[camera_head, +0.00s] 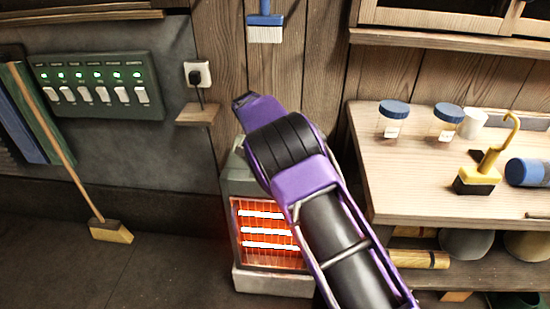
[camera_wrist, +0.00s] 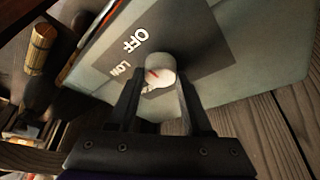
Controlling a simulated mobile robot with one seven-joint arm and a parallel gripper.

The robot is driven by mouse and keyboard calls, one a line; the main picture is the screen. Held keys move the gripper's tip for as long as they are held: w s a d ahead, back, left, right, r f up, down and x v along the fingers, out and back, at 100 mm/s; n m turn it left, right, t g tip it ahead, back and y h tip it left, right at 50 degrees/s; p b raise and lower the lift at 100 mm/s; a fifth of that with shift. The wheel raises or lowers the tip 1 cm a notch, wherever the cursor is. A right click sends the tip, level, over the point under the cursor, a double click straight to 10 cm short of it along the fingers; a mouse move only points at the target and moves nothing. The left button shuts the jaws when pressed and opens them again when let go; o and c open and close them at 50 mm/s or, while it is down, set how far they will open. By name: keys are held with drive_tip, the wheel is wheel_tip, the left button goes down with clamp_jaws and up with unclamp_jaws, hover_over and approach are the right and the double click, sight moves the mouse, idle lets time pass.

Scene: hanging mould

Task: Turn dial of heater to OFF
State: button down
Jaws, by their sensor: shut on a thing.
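The heater (camera_head: 229,187) stands on the floor in the head view, its front bars glowing orange-white behind a grille. In the wrist view its panel (camera_wrist: 205,40) carries the words OFF and LOW beside a round white dial (camera_wrist: 160,62). The dial has a short red mark on its face. I cannot tell exactly which word the mark points to. My gripper (camera_wrist: 158,82) is shut on the dial, one dark finger on each side. In the head view my purple arm hides the heater's top, the dial and the fingertips.
A workbench (camera_head: 400,165) with jars, a yellow hooked tool and a blue cylinder stands close on the right. A small wall shelf (camera_head: 198,115) sits below a socket with a plug. A broom (camera_head: 108,230) leans at the left.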

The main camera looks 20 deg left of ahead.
drive_tip(key=shift+f, duration=0.1)
idle(0.3)
drive_tip(key=shift+c, duration=1.6)
unclamp_jaws()
drive_tip(key=p+v, duration=0.2)
drive_tip(key=v, duration=1.5)
drive_tip(key=shift+r, duration=0.3)
drive_tip(key=shift+w, duration=0.1)
